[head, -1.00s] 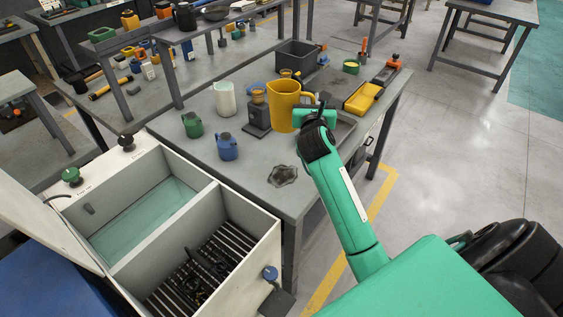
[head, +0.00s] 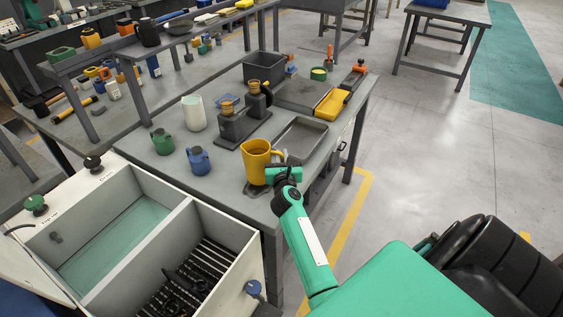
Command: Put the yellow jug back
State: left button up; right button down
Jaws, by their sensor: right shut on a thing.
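The yellow jug (head: 256,165) is upright near the front right corner of the grey workbench (head: 222,184). My right gripper (head: 280,172) is shut on the jug's handle at its right side. A flat dark piece (head: 254,190) shows just below the jug, partly hidden by it. I cannot tell whether the jug touches it or hangs a little above. The arbor press (head: 236,125) stands behind the jug, and a shallow grey tray (head: 299,140) lies to its right. My left gripper is not in view.
A white jug (head: 194,113), a green jug (head: 162,141) and a blue jug (head: 199,160) stand to the left on the bench. A dark bin (head: 264,65) and a yellow tray (head: 331,102) are farther back. An open two-part tank (head: 190,230) is at the front left.

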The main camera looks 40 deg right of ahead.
jog(key=shift+f, duration=0.6)
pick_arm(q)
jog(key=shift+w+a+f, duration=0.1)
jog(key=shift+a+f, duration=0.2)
pick_arm(e)
jog(key=shift+w, duration=0.1)
jog(key=shift+f, duration=0.25)
jog(key=c, duration=1.5)
grip_release()
jog(key=shift+r, duration=0.1)
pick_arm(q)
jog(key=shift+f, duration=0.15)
